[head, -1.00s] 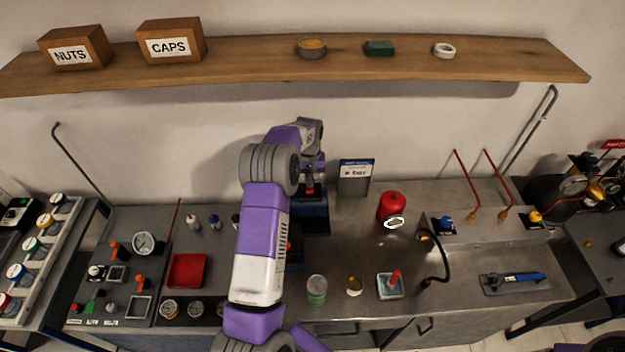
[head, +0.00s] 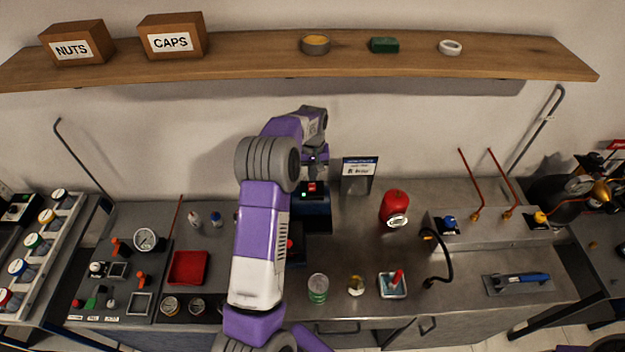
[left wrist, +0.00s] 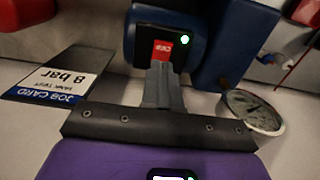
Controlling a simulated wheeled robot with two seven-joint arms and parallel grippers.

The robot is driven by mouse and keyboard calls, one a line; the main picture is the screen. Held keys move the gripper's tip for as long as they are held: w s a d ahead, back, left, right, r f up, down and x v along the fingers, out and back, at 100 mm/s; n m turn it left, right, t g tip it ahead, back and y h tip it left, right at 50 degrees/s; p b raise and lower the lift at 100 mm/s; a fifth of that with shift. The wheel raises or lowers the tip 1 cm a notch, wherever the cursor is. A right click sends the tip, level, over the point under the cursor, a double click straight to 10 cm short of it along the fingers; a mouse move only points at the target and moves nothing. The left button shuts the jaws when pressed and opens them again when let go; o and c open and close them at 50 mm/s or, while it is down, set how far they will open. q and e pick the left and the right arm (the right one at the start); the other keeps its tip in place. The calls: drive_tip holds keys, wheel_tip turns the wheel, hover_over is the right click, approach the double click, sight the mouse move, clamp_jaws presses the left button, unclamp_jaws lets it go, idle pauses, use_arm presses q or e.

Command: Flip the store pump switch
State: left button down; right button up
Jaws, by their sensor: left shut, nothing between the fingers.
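The store pump switch (head: 312,187) is a small red rocker on the dark top of a blue unit (head: 316,222) against the wall. A lit green lamp (head: 304,195) is beside it. In the left wrist view the red rocker (left wrist: 163,48) carries white lettering, and the green lamp (left wrist: 184,40) glows. My left gripper (head: 315,168) is shut and empty, just above and behind the switch in the head view. In the left wrist view its closed fingertips (left wrist: 160,68) are in front of the rocker's near edge; I cannot tell whether they touch. My right gripper is not in view.
A job card stand (head: 358,176) is right of the unit; the card (left wrist: 50,82) lies left in the wrist view. A red bottle-like item (head: 394,208) stands farther right. A wooden shelf (head: 250,68) runs above.

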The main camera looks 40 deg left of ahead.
sight(312, 185)
use_arm(q)
drive_tip(key=shift+w+a+r, duration=0.1)
drive_tip(key=shift+r, duration=0.95)
drive_tip(key=shift+w+a+r, duration=0.1)
drive_tip(key=shift+r, duration=0.9)
